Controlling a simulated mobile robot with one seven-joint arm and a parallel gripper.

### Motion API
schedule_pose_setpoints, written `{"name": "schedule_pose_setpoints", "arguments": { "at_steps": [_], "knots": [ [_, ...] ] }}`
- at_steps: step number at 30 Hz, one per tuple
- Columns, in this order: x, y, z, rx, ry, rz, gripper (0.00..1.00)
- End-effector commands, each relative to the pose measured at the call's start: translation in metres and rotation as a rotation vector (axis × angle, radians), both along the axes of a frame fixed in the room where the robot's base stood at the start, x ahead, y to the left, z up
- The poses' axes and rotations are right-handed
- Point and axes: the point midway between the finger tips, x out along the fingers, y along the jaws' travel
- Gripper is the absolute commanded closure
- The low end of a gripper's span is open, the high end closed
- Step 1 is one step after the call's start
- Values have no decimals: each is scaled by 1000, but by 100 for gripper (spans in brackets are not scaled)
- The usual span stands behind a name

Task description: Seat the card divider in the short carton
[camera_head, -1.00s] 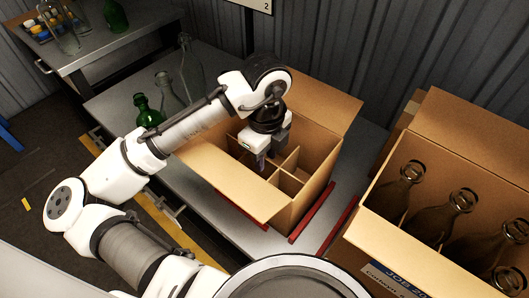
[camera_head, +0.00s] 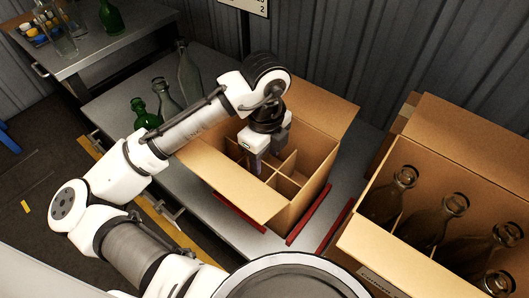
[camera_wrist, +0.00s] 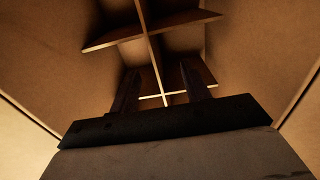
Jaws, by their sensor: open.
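The open short carton (camera_head: 297,208) is brown cardboard and stands on the grey bench with flaps spread. The card divider (camera_head: 288,182) is inside it, its crossed strips below the rim; its lower edges are hidden, so I cannot tell whether it rests on the floor. My gripper (camera_head: 266,156) points down into the carton over the divider. In the wrist view the two dark fingers (camera_wrist: 160,85) are apart, near a crossing of the divider strips (camera_wrist: 150,42), and do not grip them.
A carton (camera_head: 352,248) with several clear bottles stands at the right. Green and clear bottles (camera_head: 168,92) stand on the bench at the left. Red strips (camera_head: 310,214) lie beside the short carton. Another table (camera_head: 85,55) is at the back left.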

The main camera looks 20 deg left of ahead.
Motion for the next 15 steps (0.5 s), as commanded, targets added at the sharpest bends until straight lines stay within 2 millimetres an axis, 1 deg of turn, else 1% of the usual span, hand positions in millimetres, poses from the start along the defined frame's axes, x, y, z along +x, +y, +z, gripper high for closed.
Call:
{"name": "schedule_pose_setpoints", "arguments": {
  "at_steps": [1, 15],
  "knots": [
    [0, 0, 9, 1, -1, 1, 53],
    [1, 2, 50, 3, -6, 4, 53]
  ]
}}
